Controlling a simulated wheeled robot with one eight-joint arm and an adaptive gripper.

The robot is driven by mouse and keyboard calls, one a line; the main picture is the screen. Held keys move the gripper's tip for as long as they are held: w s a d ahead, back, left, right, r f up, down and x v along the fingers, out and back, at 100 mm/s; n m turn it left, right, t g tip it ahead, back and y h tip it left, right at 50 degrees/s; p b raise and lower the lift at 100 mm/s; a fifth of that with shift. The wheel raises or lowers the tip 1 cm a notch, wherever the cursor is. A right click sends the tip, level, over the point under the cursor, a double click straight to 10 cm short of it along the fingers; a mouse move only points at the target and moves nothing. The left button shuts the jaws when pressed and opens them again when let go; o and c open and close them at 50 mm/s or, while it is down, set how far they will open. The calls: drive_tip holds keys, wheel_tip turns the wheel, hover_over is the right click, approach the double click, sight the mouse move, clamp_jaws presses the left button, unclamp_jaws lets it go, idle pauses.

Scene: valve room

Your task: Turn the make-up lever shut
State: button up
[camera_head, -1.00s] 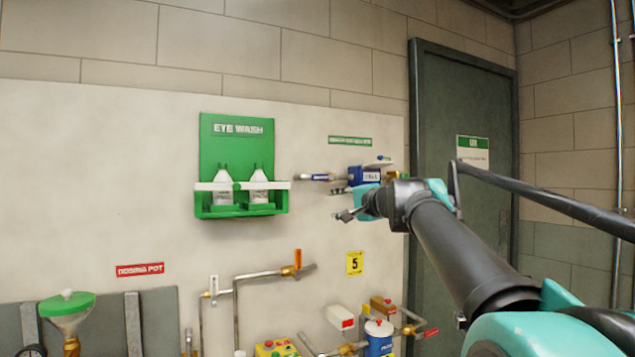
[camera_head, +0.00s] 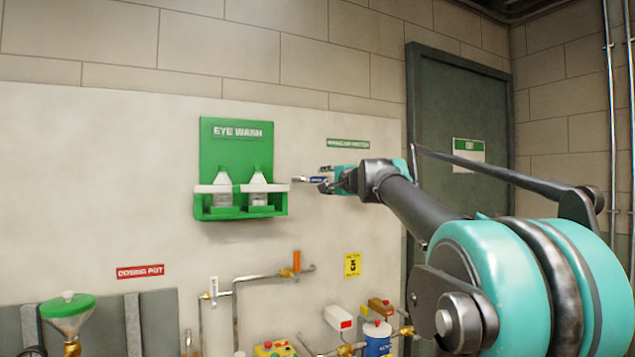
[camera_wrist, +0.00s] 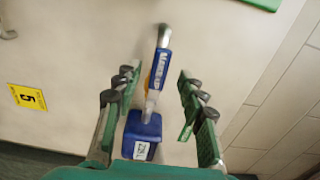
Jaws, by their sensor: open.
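The make-up lever (camera_wrist: 159,72) has a blue sleeve with white lettering, and in the wrist view it points up the picture. Its blue end also shows in the head view (camera_head: 318,180), just left of my gripper. A blue block (camera_wrist: 142,138) with a white label sits behind the lever's near end. My gripper (camera_wrist: 157,88) is open, with one finger on each side of the lever and visible gaps between. In the head view my gripper (camera_head: 328,183) covers most of the fitting behind the lever.
A green eye wash station (camera_head: 237,165) with two bottles is on the wall left of the lever. A yellow number 5 sign (camera_head: 352,265), pipes and an orange-handled valve (camera_head: 297,262) are below. A dark door (camera_head: 432,130) stands to the right. The wall around the lever is mostly clear.

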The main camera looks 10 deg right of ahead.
sight(318, 180)
drive_tip(key=shift+x, duration=2.55)
drive_tip(key=shift+c, duration=0.6)
clamp_jaws()
